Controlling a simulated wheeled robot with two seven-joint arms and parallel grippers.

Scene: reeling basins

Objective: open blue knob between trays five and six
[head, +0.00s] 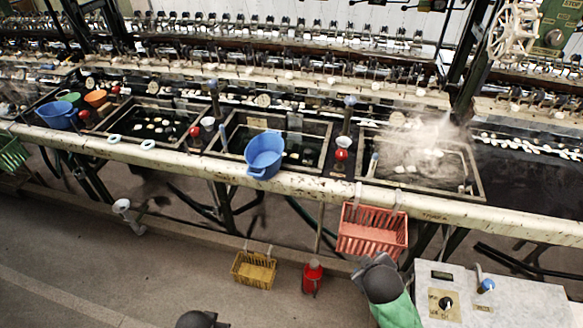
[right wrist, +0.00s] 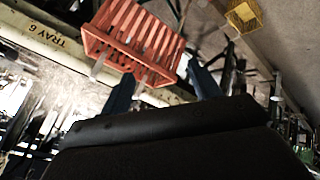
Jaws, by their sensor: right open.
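The blue knob (head: 350,101) stands on a dark post between the middle basin and the steaming right basin. The right basin, tray six (head: 480,180), has its "TRAY 6" label (right wrist: 45,38) on the rail in the right wrist view. The middle basin (head: 325,150), to its left, is apparently tray five. My right gripper (right wrist: 161,90) is open and empty, with its two blue fingers apart. The red basket (right wrist: 130,40) shows just beyond them. In the head view my right gripper's fingers cannot be made out.
The red basket (head: 372,230) hangs on the front rail (head: 300,187). A blue bowl (head: 264,155) sits at the middle basin's front edge. Red-topped fittings (head: 342,154) stand between basins. Steam rises over tray six. A control box (head: 500,300) stands at lower right.

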